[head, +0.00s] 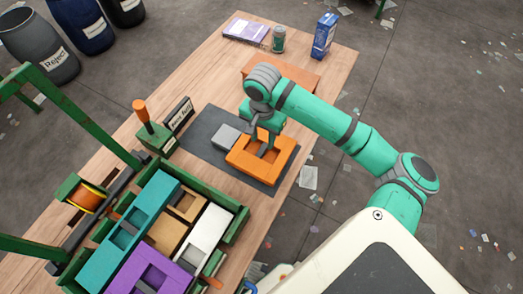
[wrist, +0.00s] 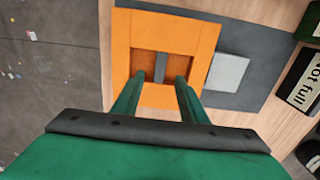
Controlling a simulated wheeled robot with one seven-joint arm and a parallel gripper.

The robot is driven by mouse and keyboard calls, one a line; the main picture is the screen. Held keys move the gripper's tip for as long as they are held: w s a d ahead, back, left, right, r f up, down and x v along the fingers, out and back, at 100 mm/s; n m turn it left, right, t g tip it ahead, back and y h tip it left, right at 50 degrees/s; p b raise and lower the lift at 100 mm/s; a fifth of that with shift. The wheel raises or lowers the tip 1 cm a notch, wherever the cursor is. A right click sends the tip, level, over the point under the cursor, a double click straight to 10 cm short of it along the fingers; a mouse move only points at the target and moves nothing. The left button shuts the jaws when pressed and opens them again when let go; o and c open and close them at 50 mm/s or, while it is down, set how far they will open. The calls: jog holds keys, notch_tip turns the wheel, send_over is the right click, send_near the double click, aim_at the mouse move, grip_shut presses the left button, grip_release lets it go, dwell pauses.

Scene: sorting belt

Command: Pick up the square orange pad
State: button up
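The square orange pad (head: 246,157) lies over the grey mat on the table, partly past the mat's edge in the wrist view. In the wrist view the pad (wrist: 206,40) has a recess with a narrow grey bar (wrist: 161,66) across its middle. My gripper (head: 263,145) is over the pad and points down at the recess. In the wrist view my gripper's two fingers (wrist: 160,78) are spread, one on each side of the bar, with gaps to it. Whether the fingertips touch the pad is not clear.
A light grey block (head: 225,136) sits beside the pad on the dark mat (head: 205,127). A green tray (head: 236,228) of coloured blocks stands at the front left. A "Not full" sign (wrist: 309,82) stands near the mat. A purple book (head: 245,29), jar (head: 278,40) and blue carton (head: 324,36) are at the back.

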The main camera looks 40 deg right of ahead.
aim_at(262, 150)
jog(key=shift+s+a+f, duration=0.1)
jog(key=shift+a+f, duration=0.05)
jog(key=shift+f, duration=2.6)
grip_shut()
